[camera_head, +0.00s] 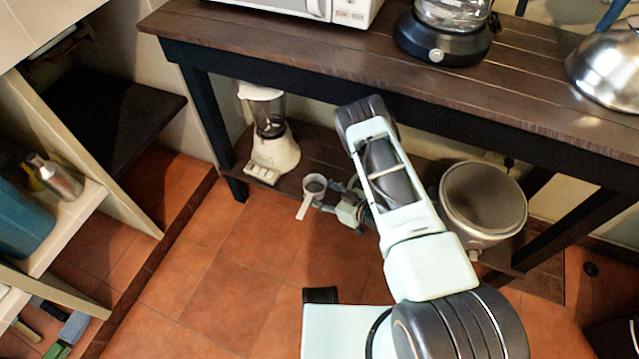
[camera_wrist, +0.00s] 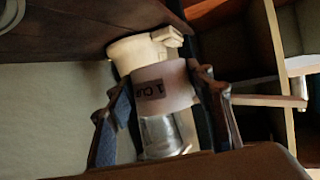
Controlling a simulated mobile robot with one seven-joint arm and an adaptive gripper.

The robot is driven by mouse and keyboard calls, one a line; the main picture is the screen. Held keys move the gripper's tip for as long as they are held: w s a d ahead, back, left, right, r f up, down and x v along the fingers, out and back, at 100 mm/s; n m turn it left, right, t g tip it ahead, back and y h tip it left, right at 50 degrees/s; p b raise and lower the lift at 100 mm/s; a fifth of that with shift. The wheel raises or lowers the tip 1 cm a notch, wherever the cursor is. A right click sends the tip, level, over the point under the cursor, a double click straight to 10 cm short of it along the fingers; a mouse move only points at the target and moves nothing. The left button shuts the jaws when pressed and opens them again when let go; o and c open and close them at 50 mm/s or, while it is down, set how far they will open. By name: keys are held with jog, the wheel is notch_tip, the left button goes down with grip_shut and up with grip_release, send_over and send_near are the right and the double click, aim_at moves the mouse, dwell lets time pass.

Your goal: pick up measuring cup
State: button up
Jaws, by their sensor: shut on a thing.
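The measuring cup (camera_head: 315,183) is small and white with a flat handle; in the head view it is at the front edge of the lower shelf, its handle pointing down and left. My gripper (camera_head: 328,193) is shut on the cup, with one finger on each side in the wrist view (camera_wrist: 162,84). I cannot tell whether the cup touches the shelf.
A white blender (camera_head: 274,155) stands on the lower shelf just behind the cup. A large silver pot (camera_head: 484,205) stands to the right on that shelf. Open tiled floor (camera_head: 215,255) lies in front.

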jog(key=s+r+p, duration=0.1)
jog(key=s+r, duration=0.1)
jog(key=s, duration=0.3)
jog(key=shift+s+r+p, duration=0.25)
jog(key=shift+p, duration=0.05)
jog(key=shift+d, duration=0.1)
dwell(0.7)
